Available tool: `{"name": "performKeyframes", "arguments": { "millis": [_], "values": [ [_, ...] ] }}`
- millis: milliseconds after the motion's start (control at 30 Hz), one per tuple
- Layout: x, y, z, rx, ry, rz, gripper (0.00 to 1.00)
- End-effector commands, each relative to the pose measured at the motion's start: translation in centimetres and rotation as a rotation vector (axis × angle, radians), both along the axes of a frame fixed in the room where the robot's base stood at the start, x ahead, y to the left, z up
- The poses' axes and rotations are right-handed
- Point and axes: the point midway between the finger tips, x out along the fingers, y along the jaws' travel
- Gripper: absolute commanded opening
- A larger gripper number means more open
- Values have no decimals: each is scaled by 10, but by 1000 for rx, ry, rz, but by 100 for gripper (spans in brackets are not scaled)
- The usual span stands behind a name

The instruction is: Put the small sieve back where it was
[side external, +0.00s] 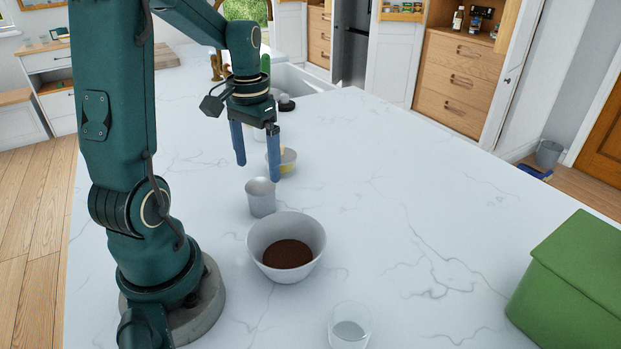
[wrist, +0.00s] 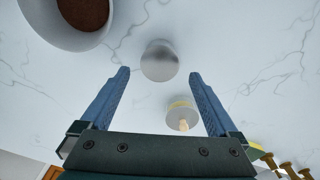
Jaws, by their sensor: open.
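I see no thing that I can name for certain as the small sieve. A small grey metal cup (side external: 260,199) stands upright on the white marble counter; in the wrist view it (wrist: 158,61) lies just past and between the fingertips. A low grey container with a yellow rim (side external: 287,161) stands behind the cup; in the wrist view it (wrist: 182,117) lies between the fingers, with a pale stick-like part. My gripper (side external: 255,171) is open, pointing down with blue fingers, above the counter near both. Nothing is held between its fingers.
A white bowl (side external: 259,239) with dark brown contents stands in front of the cup. A clear glass (side external: 349,326) is at the front, and a green box (side external: 575,275) at the right. A sink (side external: 300,80) lies behind. The counter's right middle is clear.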

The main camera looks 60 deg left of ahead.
Motion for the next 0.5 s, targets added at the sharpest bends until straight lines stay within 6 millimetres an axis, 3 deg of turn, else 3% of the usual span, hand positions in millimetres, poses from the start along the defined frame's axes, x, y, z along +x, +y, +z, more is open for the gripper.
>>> {"name": "performKeyframes", "arguments": {
  "millis": [100,333,500],
  "values": [
    [1,1,19,4,-4,0,96],
    [0,-3,37,5,-6,-6,96],
    [3,-36,51,50,-66,-73,96]
  ]
}}
